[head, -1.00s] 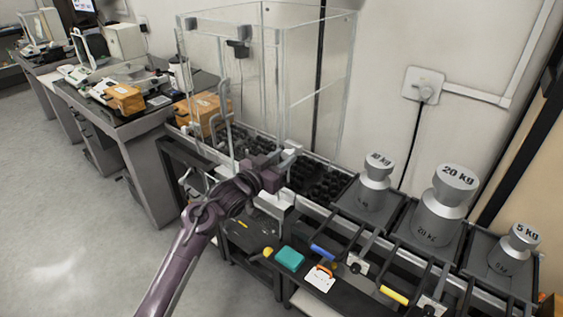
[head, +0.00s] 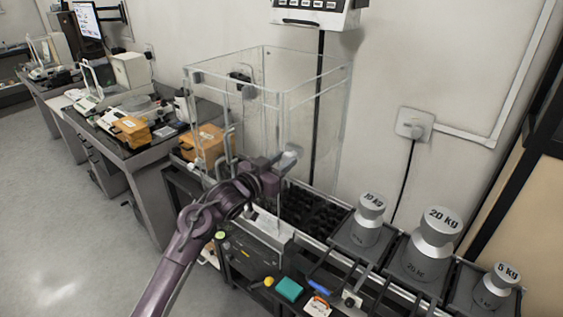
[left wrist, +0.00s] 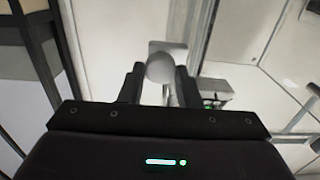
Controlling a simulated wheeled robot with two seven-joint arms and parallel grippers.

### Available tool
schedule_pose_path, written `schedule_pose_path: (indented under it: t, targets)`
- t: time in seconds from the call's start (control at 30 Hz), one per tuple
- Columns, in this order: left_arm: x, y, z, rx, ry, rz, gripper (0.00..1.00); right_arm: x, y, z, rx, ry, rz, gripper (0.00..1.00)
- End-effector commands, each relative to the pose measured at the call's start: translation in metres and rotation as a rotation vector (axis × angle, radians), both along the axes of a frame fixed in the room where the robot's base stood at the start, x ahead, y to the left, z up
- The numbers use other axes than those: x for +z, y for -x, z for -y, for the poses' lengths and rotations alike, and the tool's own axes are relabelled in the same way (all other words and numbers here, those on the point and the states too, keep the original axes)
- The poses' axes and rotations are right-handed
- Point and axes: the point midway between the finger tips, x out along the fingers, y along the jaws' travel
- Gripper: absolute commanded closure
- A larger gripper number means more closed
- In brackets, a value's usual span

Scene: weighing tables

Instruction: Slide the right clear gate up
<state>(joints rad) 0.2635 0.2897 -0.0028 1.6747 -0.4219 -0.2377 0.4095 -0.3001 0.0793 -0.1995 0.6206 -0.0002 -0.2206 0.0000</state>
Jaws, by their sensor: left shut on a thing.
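The clear enclosure (head: 315,112) stands over the black-studded bed of the weighing table. Its right clear gate is see-through, and its edges are hard to separate from the enclosure's other panes. My left gripper (head: 282,164) is at the front right of the enclosure, about halfway up. It is shut on the gate's pale grey handle (head: 292,154). In the left wrist view the round handle (left wrist: 164,68) sits between the two dark fingers of my left gripper (left wrist: 160,80). My right gripper is not in view.
Several grey weights stand in trays at the right, including the 20 kg weight (head: 433,240). A teal block (head: 289,289) lies on the lower shelf in front. A scale display (head: 315,10) hangs above the enclosure. Benches with orange boxes (head: 131,129) stand at the left.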

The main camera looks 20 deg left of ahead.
Motion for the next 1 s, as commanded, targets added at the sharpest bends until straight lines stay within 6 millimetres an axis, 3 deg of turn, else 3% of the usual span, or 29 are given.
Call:
schedule_pose_path:
  t: [0.13,0.17,0.3,0.67,1.0]
  targets:
    - [0.008,-0.001,-0.002,0.005,0.004,0.017,1.0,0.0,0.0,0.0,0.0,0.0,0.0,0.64]
    - [0.009,-0.001,-0.002,0.005,0.003,0.018,0.67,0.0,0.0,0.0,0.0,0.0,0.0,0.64]
    - [0.007,-0.001,-0.002,0.004,0.003,0.014,0.49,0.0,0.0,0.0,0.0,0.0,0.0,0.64]
    - [0.003,0.005,-0.003,0.003,0.002,0.009,0.49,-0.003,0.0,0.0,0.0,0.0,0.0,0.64]
    - [0.001,0.056,-0.022,0.003,-0.001,0.01,0.49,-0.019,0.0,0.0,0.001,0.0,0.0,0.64]
